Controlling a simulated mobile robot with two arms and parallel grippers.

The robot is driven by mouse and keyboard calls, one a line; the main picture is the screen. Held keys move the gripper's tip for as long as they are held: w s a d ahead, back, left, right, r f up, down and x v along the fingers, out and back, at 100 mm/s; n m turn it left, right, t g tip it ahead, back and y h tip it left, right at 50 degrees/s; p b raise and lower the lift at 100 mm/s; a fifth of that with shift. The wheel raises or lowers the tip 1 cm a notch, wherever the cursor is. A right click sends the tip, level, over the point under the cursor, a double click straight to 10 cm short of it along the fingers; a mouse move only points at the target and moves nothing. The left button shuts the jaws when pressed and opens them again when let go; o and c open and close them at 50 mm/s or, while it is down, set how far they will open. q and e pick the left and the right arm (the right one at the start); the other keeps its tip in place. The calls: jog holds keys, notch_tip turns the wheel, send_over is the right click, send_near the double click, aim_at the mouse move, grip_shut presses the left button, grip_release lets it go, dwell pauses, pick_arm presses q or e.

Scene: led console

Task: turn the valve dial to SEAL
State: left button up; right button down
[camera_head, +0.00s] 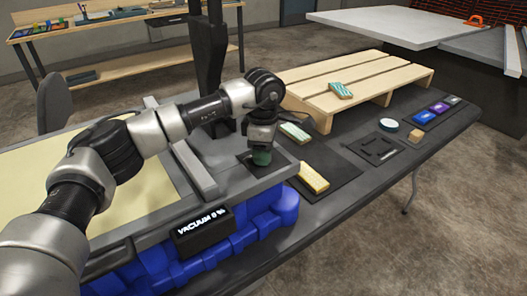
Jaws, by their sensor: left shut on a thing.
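The green valve dial (261,158) sits on a dark square plate at the right end of the grey console (219,188). My left arm comes in from the left and its gripper (261,148) points down over the dial, shut on it. The gripper covers most of the dial, so any pointer mark and the SEAL label are hidden or too small to read. A black display (204,231) on the console's front reads "VACUUM 0 %". My right gripper is not in view.
A wooden pallet (345,82) stands behind, with a teal striped block (341,90) on it. A green striped block (295,132) and a yellow block (313,177) lie right of the console. A round tin (389,125) lies farther right.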

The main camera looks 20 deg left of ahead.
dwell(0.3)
pick_arm(q)
jog(key=o, duration=0.9)
notch_tip(320, 180, up, 11)
jog(key=shift+f+b, duration=0.1)
jog(key=shift+b, duration=0.25)
